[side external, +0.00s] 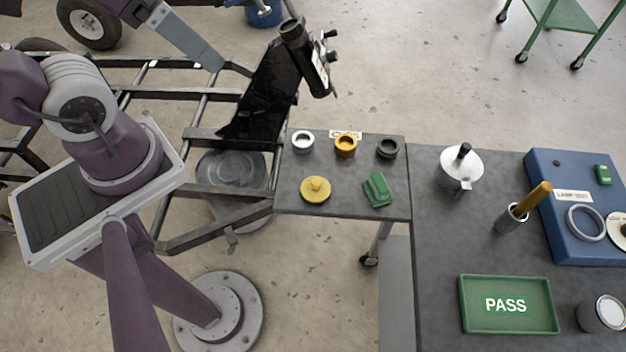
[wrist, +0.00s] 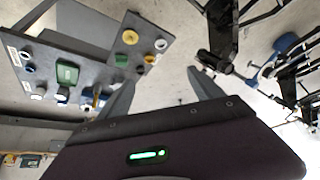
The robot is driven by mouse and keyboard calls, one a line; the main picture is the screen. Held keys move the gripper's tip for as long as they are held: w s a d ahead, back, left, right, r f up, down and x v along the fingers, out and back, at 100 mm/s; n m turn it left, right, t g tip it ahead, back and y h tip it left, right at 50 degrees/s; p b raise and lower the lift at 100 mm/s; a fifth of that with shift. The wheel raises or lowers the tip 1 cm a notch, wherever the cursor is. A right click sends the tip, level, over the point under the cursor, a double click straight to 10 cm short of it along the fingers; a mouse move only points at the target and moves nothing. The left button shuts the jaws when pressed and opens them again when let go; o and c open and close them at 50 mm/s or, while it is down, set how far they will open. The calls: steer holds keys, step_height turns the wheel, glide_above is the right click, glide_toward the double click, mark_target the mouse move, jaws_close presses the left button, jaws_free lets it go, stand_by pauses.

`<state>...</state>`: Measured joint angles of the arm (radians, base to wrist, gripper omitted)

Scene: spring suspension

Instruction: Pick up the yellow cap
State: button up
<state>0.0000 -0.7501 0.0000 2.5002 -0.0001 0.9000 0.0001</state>
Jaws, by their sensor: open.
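The yellow cap (side external: 315,189) is a round disc with a raised knob on top. It rests on the front left of the small grey side table (side external: 345,210) in the side external view. It also shows in the wrist view (wrist: 130,37), at the upper left and beyond my fingers. My gripper (wrist: 163,92) is open and empty in the wrist view, its two grey fingers spread wide and well away from the cap. I do not see the gripper in the side external view.
A white ring (side external: 302,142), a golden-orange ring (side external: 346,145) and a dark ring (side external: 387,148) stand behind the cap. A black frame part with a cylinder (side external: 305,58) rises behind the table's left end.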

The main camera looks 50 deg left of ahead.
stand_by(0.4)
steer(key=c, duration=0.6)
steer(key=shift+c, duration=0.2)
